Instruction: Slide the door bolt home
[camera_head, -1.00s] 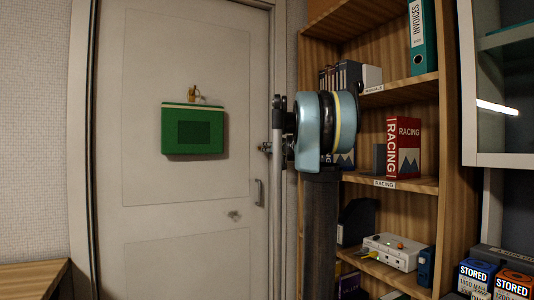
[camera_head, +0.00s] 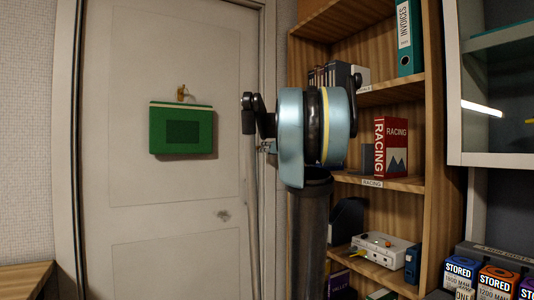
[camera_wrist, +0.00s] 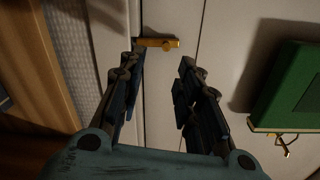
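In the wrist view, a brass fitting (camera_wrist: 158,43) with a round knob lies across the door's edge seam; it looks like the bolt. My gripper (camera_wrist: 161,62) is open and empty, its dark fingers spread on either side of the view. The fitting shows just beyond the tips, nearer the left finger; I cannot tell whether anything touches. In the head view, my wrist and arm stand in front of the door's right edge and hide most of the gripper and the bolt area. The white door (camera_head: 150,215) looks shut.
A green case (camera_head: 181,131) hangs from a brass hook (camera_head: 182,93) on the door; in the wrist view the case (camera_wrist: 298,90) is at the right. A wooden bookshelf (camera_head: 432,130) with books and boxes stands close on the right. A wooden surface (camera_head: 25,278) is at lower left.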

